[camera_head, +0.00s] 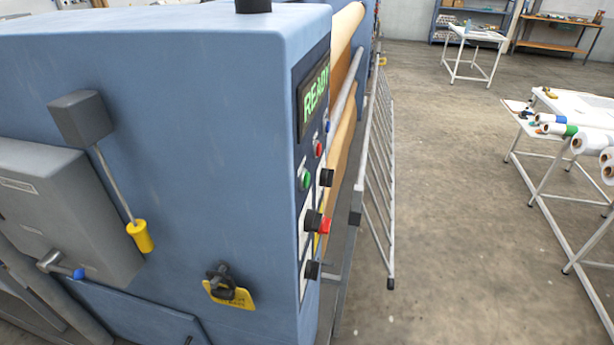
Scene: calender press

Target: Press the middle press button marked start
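The blue calender press (200,140) fills the left half of the head view. Its control panel (304,238) is on the narrow right side, seen at a steep slant. A display (314,99) at its top reads READY in green. Below it are a green button (304,179), a red button (318,149) and a small blue button (327,125), in a slanting row with red in the middle. No start marking is legible. Lower down are a larger red button (324,226) and black knobs (312,270). My gripper is not in view.
A metal guard rack (378,170) stands out beside the press, right of the panel. A lever with a yellow handle (140,236) hangs on the near face. Concrete floor (460,250) is clear right of the press. A white table (550,195) with rolls is at the right.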

